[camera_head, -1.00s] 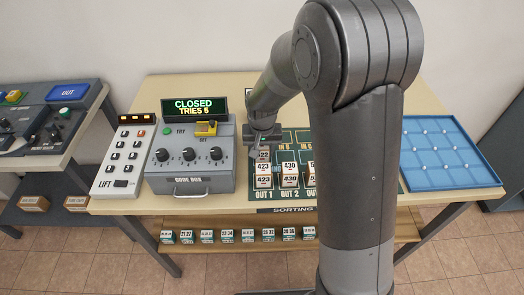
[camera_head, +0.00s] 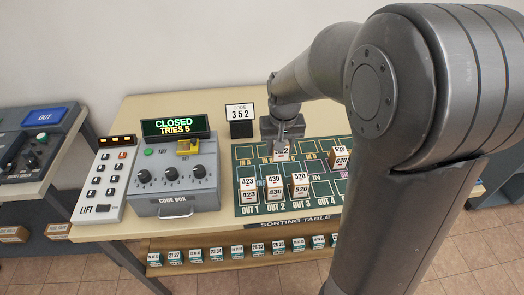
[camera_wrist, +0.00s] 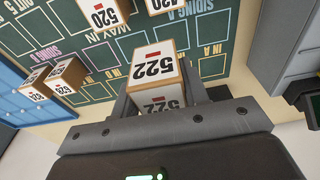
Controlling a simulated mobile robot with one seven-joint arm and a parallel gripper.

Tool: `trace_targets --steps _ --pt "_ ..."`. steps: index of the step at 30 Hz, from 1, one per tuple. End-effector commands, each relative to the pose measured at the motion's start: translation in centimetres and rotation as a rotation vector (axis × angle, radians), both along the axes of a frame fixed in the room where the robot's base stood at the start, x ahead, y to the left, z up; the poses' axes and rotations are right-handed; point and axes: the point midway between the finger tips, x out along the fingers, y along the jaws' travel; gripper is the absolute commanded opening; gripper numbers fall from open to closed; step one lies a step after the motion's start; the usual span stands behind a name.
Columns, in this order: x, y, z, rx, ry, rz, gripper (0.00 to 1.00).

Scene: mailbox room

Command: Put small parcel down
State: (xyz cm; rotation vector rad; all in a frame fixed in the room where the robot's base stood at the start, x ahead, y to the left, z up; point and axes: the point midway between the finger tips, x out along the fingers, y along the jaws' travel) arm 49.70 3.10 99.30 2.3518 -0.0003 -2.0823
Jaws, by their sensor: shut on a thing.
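My gripper (camera_head: 284,140) points down over the back row of the green sorting mat (camera_head: 247,172). It is shut on a small white and brown parcel marked 522 (camera_head: 282,154). In the wrist view this parcel (camera_wrist: 154,68) sits between the two fingers (camera_wrist: 157,100), its numbered faces toward the camera. Outlined squares of the mat (camera_wrist: 115,45) show around it. Whether the parcel's underside touches the mat or hangs just above it, I cannot tell. My arm hides the right part of the mat in the head view.
Parcels 423 (camera_head: 248,189), 430 (camera_head: 275,187) and 520 (camera_head: 300,184) stand in the front row. Another parcel (camera_head: 340,160) stands further right. The code box (camera_head: 176,188) is left of the mat, and a code sign (camera_head: 240,120) stands behind it. A blue tray (camera_wrist: 22,100) shows in the wrist view.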

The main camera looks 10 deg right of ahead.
Motion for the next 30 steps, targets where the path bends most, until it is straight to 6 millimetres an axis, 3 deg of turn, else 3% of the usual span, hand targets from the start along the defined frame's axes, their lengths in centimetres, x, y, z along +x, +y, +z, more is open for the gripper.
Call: trace_targets --steps 7,11,21,24,30 --pt "-0.6 -2.0 0.9 -0.001 0.000 -0.002 0.16" --pt "-1.6 -4.8 1.1 -0.003 0.002 -0.008 0.16" --pt "-8.9 -16.7 1.3 -0.007 0.005 -0.012 0.16" --pt "-11.1 -18.9 1.3 -0.004 0.003 -0.011 0.16" --pt "-13.6 -21.0 1.1 0.000 0.000 -0.002 0.16"
